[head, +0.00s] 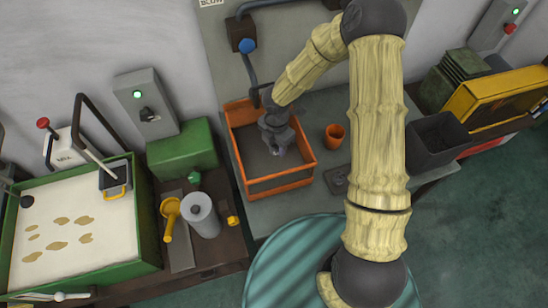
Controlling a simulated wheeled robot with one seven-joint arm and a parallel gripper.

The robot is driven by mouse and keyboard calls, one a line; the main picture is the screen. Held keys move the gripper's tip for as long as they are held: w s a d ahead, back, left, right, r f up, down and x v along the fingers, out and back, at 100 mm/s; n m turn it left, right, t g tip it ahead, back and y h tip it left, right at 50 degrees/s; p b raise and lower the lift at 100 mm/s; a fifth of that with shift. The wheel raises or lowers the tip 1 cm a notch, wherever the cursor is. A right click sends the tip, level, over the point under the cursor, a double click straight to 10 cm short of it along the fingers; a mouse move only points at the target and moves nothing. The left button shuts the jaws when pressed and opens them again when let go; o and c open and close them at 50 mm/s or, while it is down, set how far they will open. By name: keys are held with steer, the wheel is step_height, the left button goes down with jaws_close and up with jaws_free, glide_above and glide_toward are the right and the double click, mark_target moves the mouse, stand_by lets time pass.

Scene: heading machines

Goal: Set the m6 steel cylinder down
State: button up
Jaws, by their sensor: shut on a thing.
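My gripper (277,148) points down inside the orange open-topped crate (282,184), above its dark floor. It is shut on a small grey piece, the m6 steel cylinder (279,151), of which only a little shows between the fingers. I cannot tell whether the piece touches the crate floor. My wrist hides part of the crate's far side.
An orange cup (334,136) and a dark flat plate (337,180) are right of the crate. A dark bin (437,140) stands farther right. A grey canister (201,215) and a yellow scoop (170,215) are on the left bench, beside a green box (183,149).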

steer(key=shift+s+a, duration=0.15)
steer(key=shift+s, duration=0.15)
step_height(320, 180, down, 6)
steer(key=shift+a+p, duration=0.15)
steer(key=shift+p, duration=0.4)
steer(key=shift+w+f, duration=0.1)
steer(key=shift+f, duration=0.05)
